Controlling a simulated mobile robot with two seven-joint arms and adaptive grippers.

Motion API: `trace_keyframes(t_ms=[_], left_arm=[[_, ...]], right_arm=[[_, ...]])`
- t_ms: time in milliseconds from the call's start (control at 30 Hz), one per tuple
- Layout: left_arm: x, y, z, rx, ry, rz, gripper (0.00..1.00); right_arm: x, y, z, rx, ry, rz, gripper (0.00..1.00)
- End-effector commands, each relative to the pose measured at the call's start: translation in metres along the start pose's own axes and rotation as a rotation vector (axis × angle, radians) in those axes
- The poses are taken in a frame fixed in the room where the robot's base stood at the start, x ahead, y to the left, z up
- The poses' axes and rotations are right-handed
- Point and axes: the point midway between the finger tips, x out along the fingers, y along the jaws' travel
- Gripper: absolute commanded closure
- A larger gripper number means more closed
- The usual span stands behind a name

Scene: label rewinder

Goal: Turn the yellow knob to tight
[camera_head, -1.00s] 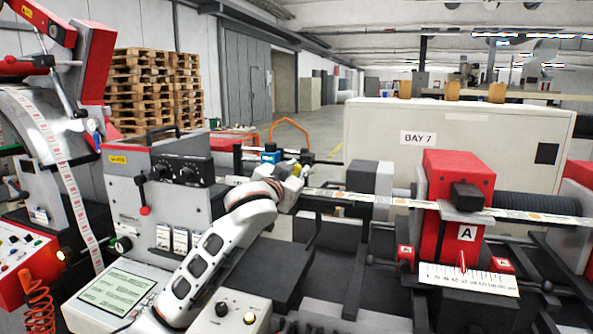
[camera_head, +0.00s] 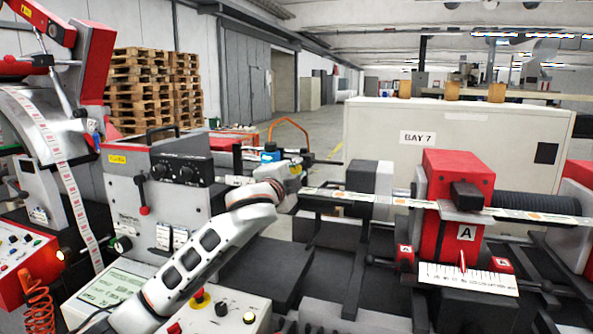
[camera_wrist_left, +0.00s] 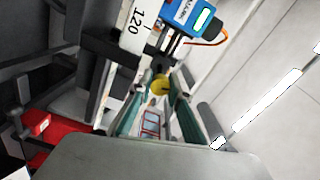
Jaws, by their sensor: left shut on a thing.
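The yellow knob (camera_wrist_left: 160,87) shows in the left wrist view, small and round, between my fingertips. My left gripper (camera_wrist_left: 163,92) is shut on it, one finger on each side. In the head view my left gripper (camera_head: 297,172) is at the web path, just right of the blue sensor box (camera_head: 270,155); its wrist and fingers hide most of the knob there. I cannot read any tight mark or the knob's angle. My right gripper is not in view.
The blue box also shows above the knob in the left wrist view (camera_wrist_left: 190,20). A label web (camera_head: 345,195) runs right to the red unit marked A (camera_head: 458,190). A control box (camera_head: 235,310) with buttons lies below my left arm. A dark flat plate (camera_head: 265,265) is clear.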

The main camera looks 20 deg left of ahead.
Motion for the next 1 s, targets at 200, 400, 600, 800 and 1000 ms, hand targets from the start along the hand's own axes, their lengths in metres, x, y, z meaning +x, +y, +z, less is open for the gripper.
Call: trace_keyframes(t_ms=[200, 400, 600, 800, 1000], left_arm=[[0.0, -0.0001, 0.0001, 0.144, 0.0, 0.0, 1.0], [0.0, -0.0005, 0.0004, 0.225, 0.0, -0.001, 1.0], [0.0, 0.0, -0.0001, 0.262, 0.0, -0.001, 1.0], [0.0, 0.0001, -0.0001, 0.27, 0.0, 0.0, 1.0], [0.0, 0.0001, -0.0001, 0.269, 0.0, -0.001, 1.0]], right_arm=[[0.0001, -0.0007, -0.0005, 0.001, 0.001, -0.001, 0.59], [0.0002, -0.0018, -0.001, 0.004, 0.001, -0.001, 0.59], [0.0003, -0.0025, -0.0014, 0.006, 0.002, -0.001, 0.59], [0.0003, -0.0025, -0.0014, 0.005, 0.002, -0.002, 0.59], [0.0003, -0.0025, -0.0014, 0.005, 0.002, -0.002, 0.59]])
